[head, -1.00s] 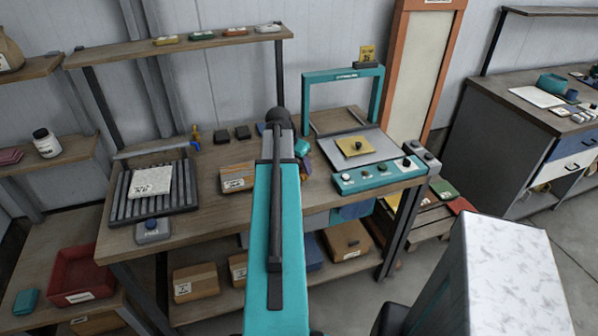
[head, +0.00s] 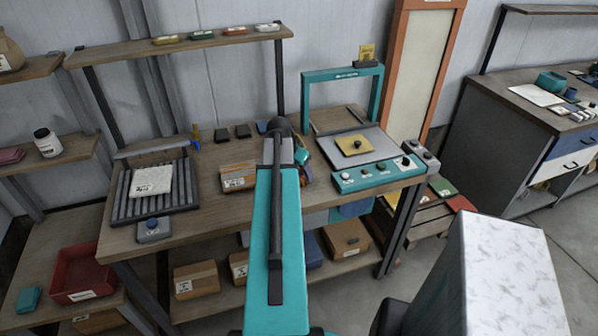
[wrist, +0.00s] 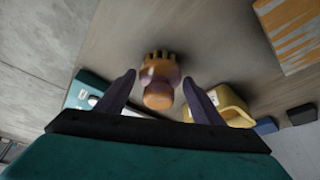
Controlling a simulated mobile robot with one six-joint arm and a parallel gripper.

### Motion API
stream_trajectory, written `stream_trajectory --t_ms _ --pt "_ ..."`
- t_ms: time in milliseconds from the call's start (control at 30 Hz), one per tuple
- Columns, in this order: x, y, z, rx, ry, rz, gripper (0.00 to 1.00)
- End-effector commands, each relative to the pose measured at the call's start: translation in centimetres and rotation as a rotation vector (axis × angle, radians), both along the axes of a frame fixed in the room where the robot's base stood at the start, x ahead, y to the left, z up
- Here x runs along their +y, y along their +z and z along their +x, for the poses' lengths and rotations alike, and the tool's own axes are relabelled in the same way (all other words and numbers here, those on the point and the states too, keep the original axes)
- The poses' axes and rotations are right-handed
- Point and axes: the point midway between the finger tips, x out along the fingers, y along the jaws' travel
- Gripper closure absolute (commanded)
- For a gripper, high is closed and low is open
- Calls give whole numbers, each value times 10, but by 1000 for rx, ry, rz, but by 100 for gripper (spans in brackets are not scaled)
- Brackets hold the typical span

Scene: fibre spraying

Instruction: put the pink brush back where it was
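In the wrist view an orange-brown knobbed piece (wrist: 159,94) with a row of short yellowish teeth at its far end lies between the fingers of my gripper (wrist: 158,77). Its colour is more orange than pink, so I cannot tell for sure that it is the pink brush. The two dark purple fingers stand apart, with a narrow gap visible on each side of the piece. In the head view my teal arm hides most of the gripper and whatever is between its fingers, over the middle of the workbench (head: 210,205).
A carton (head: 238,177) stands left of my arm, and a teal-framed press (head: 380,175) stands to the right. Small dark blocks (head: 243,131) lie behind. A yellow object (wrist: 232,106) is close to the right finger. A slatted tray (head: 181,193) sits at the bench's left.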

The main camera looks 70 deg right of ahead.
Motion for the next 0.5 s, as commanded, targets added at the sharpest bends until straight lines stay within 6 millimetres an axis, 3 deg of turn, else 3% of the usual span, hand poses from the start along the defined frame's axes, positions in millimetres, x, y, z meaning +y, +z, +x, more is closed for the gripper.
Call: stream_trajectory --t_ms 500 --pt "0 5 0 0 0 0 31"
